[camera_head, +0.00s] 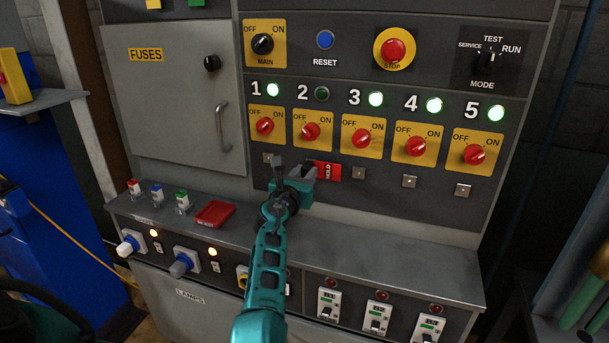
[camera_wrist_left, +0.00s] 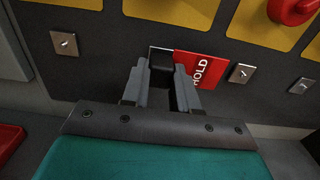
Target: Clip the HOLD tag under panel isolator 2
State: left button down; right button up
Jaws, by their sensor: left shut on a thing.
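Panel isolator 2 (camera_head: 310,131) is a red knob on a yellow OFF/ON plate; the lamp above it (camera_head: 322,94) is dark. The red HOLD tag (camera_head: 328,171) is just below it, right of my left gripper (camera_head: 298,172). In the left wrist view, my left gripper (camera_wrist_left: 161,82) is shut on the tag's dark clip end (camera_wrist_left: 162,63), and the red tag (camera_wrist_left: 203,68) extends to the right, close to the panel. A pale edge shows behind the clip. The fingers hide most of the spot under isolator 2; I cannot tell whether the clip touches it. My right gripper is out of view.
Small metal plates sit under the other isolators, such as isolator 3's (camera_head: 358,173). Lamps 1, 3, 4 and 5 are lit.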

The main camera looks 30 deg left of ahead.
aim_at(306, 173)
pick_arm(q)
jog(key=shift+p, duration=0.8)
dwell(1.3)
jog(key=shift+w+a, duration=0.1)
jog(key=shift+w, duration=0.4)
dwell(0.4)
jog(key=c, duration=0.8)
grip_release()
jog(key=p+v, duration=0.1)
jog(key=v, duration=0.5)
jog(key=shift+s, duration=0.75)
